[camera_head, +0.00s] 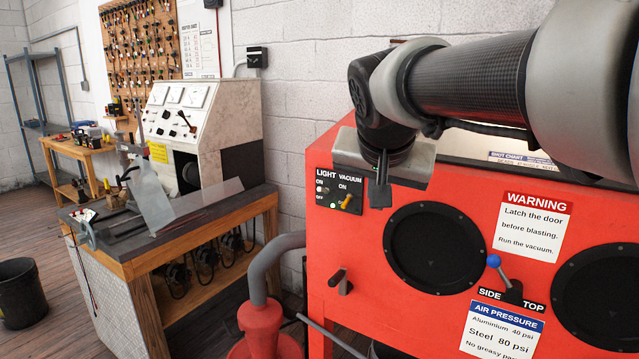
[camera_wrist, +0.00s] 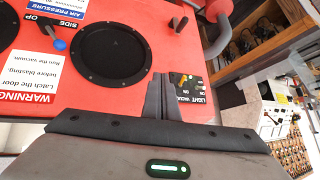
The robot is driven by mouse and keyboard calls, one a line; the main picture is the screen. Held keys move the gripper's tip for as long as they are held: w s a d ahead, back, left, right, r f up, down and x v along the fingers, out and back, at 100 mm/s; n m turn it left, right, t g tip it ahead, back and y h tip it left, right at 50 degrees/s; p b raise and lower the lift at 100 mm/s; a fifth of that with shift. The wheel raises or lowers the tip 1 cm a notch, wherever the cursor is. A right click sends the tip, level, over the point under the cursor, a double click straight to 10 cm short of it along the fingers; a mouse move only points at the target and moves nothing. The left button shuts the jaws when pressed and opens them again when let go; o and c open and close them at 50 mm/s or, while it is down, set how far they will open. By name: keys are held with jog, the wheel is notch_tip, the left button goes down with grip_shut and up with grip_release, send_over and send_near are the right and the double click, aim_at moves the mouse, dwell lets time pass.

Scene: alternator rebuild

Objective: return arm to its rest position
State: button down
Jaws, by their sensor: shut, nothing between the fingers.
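My gripper (camera_head: 380,183) is shut and empty in the head view, pointing down in front of the red blast cabinet (camera_head: 340,240), near its light and vacuum switch panel (camera_head: 338,197). My arm reaches in from the upper right. In the wrist view my gripper (camera_wrist: 162,80) shows its fingers together beside the switch panel (camera_wrist: 199,100), and a round black glove port (camera_wrist: 112,55) lies to the left. The yellow vacuum switch lever (camera_head: 346,201) is just left of the fingers in the head view. I cannot tell whether the fingers touch the panel.
A blue-knobbed lever (camera_head: 494,260) sticks out between the two glove ports. A red vacuum (camera_head: 258,325) with a grey hose stands left of the cabinet. A workbench (camera_head: 190,235) with a test console (camera_head: 190,120) is further left. A dark bucket (camera_head: 20,292) stands on the floor.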

jog(key=s+d+f+n+g+y, duration=0.1)
jog(key=s+d+f+n, duration=0.1)
jog(key=s+f, duration=0.7)
jog(key=s+d+f+n+g, duration=0.15)
jog(key=s+f, duration=0.45)
jog(key=s, duration=0.7)
notch_tip(320, 180, up, 14)
jog(key=p, duration=1.3)
jog(key=shift+d+f+n+p, duration=0.15)
jog(key=shift+d+n+p, duration=0.05)
jog(key=shift+n+p, duration=0.15)
jog(key=c, duration=2.5)
grip_release()
